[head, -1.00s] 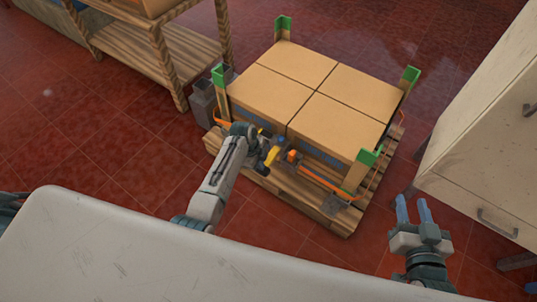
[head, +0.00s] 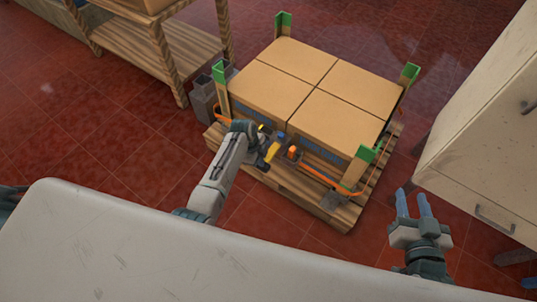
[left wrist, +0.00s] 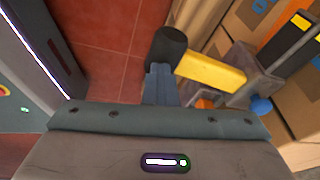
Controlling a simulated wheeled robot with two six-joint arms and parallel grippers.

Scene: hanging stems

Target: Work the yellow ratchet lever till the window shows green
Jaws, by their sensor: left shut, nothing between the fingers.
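The yellow ratchet lever (head: 272,152) is at the front of the loaded pallet, beside my left wrist. In the left wrist view the lever (left wrist: 212,70) runs sideways from a dark round end (left wrist: 171,45). My left gripper (left wrist: 160,72) is shut and empty, its tips close below that dark end; I cannot tell if they touch. In the head view its fingers are hidden by the wrist. A dark part with a yellow patch (left wrist: 300,20) shows at the upper right; I cannot tell whether it is the window. No green window shows. My right gripper (head: 414,205) is open and empty.
Cardboard boxes (head: 300,85) fill the wooden pallet (head: 330,215), with green corner pieces and an orange strap (head: 318,177). A wooden shelf (head: 190,50) stands left, a pale cabinet (head: 485,130) right. Red tiled floor (head: 100,130) is open on the left.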

